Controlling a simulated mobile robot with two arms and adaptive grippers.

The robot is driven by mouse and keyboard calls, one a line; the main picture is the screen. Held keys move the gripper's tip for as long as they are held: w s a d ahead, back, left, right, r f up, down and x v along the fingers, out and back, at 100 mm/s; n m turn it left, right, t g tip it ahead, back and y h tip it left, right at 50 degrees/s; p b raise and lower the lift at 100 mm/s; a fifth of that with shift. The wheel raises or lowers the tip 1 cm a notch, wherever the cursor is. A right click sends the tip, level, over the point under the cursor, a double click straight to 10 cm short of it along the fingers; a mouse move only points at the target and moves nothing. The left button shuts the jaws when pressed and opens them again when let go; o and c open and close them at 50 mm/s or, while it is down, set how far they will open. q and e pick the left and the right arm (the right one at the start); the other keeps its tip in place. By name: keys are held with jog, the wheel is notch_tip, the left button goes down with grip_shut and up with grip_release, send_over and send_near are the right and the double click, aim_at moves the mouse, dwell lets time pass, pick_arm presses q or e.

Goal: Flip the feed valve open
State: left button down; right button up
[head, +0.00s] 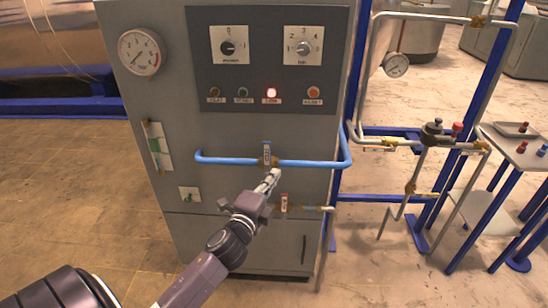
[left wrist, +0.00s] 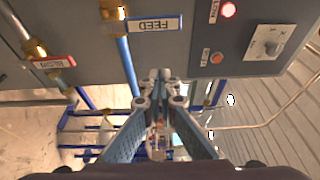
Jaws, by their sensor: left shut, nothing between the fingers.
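The feed valve (head: 267,162) sits on the blue pipe (head: 220,160) across the front of the grey cabinet. Its blue-edged handle stands upright, crosswise to the pipe. In the left wrist view the handle (left wrist: 153,24) reads FEED, upside down, beside a brass fitting. My left gripper (head: 273,176) is just below the valve in the head view, shut and empty. In the left wrist view its fingertips (left wrist: 160,76) are together, apart from the handle. My right gripper is not in view.
A red-labelled valve (head: 284,202) sits lower on a short pipe, close to my left gripper. Above are a panel with two knobs and a lit red lamp (head: 271,92). A blue-framed pipe stand (head: 428,205) and a small table (head: 520,148) stand at the right.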

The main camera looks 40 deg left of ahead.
aim_at(267, 160)
pick_arm(q)
jog(key=w+a+p, duration=0.3)
jog(key=w+a, duration=0.2)
jog(key=w, duration=0.2)
jog(key=shift+w+a, duration=0.3)
dwell(0.4)
